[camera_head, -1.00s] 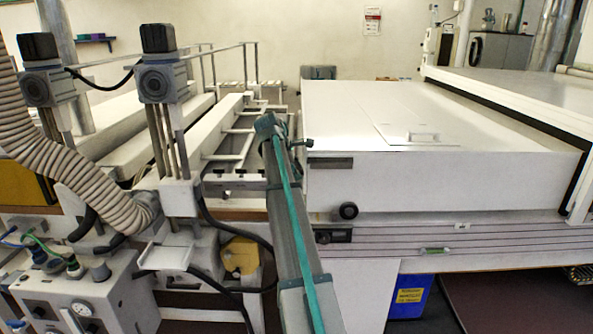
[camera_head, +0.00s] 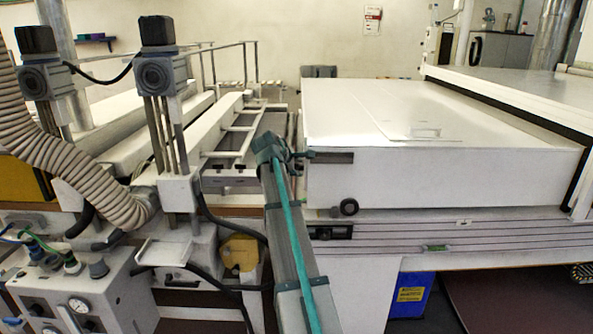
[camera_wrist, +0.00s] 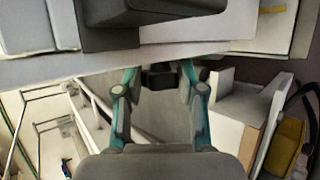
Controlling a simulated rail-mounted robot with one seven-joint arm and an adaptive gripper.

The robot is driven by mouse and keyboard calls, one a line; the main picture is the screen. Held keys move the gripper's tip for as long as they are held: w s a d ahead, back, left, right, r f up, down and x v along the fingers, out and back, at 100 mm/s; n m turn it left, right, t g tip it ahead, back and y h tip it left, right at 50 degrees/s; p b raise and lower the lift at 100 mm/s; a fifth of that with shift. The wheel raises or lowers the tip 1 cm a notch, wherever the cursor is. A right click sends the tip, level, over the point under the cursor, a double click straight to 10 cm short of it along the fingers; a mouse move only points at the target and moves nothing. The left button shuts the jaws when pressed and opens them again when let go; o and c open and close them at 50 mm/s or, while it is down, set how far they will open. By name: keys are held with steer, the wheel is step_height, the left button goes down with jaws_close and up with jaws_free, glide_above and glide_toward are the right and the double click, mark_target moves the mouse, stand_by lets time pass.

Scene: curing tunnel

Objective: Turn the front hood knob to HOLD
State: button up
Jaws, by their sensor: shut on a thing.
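The white hood (camera_head: 450,175) fills the right half of the head view. A round black knob (camera_head: 348,207) sits low on its front face, apart from my gripper. A dark strip (camera_head: 334,158) lies along the hood's upper left corner. My gripper (camera_head: 308,154) is beside that corner, reaching rightward to the strip's left end. In the wrist view, my teal fingers (camera_wrist: 160,76) are shut on a small dark block (camera_wrist: 160,80). I cannot tell whether this block is the front hood knob. No HOLD marking is readable.
A ribbed hose (camera_head: 75,175) and motor posts (camera_head: 160,80) stand left of my arm. A white rail frame (camera_head: 225,155) runs back beside the hood. A dark plate (camera_head: 330,232) and a green-marked level (camera_head: 436,248) are on the ledge below the hood.

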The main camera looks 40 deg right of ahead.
steer(key=shift+s+a+f+m+t+h+b, duration=0.15)
steer(key=shift+f+m+t+h+b, duration=0.2)
steer(key=shift+t+h+b, duration=0.45)
steer(key=shift+b, duration=0.5)
steer(key=shift+r+h, duration=0.15)
steer(key=shift+h, duration=0.15)
steer(key=o, duration=1.1)
steer(key=shift+o, duration=0.2)
steer(key=v, duration=1.2)
steer(key=shift+s, duration=0.1)
